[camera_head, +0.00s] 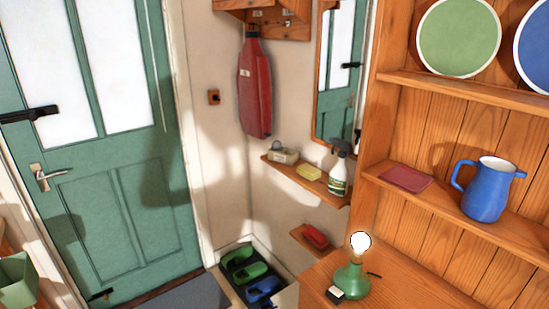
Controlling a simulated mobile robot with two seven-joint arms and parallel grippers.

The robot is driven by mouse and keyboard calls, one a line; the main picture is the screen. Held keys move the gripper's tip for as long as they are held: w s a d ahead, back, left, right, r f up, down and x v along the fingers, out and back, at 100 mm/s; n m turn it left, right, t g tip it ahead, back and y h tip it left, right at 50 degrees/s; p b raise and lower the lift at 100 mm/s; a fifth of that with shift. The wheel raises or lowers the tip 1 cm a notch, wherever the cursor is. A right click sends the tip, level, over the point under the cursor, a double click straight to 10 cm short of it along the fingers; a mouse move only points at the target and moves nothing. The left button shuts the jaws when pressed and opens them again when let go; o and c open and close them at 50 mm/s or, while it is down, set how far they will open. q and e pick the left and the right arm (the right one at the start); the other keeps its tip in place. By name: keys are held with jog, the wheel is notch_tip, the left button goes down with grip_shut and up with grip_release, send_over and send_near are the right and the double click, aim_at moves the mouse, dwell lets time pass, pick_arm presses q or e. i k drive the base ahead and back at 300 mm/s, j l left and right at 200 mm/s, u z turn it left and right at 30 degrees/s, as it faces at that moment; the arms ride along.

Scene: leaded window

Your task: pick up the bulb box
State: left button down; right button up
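A small pale box (284,155) with a grey rounded thing on it sits at the left end of the wooden wall shelf, beside a yellow block. A smaller black and white box-like item (336,294) lies at the foot of the green lamp on the wooden counter. I cannot tell which of these is the bulb box, as no label is readable. Neither of my grippers is in view.
The green lamp (351,281) with a bare lit bulb (360,243) stands on the counter (400,290). A spray bottle (339,175) stands on the wall shelf (318,186). A blue jug (487,190) is on the dresser. A shoe tray (286,297) is below.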

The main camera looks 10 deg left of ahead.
aim_at(287, 156)
jog(key=u, duration=0.25)
jog(key=i+j+u, duration=0.35)
jog(key=i, duration=0.2)
jog(key=i+j+u, duration=0.1)
jog(key=i, duration=0.65)
jog(key=i+j+u, duration=0.1)
jog(key=i, duration=0.65)
jog(key=j, duration=0.15)
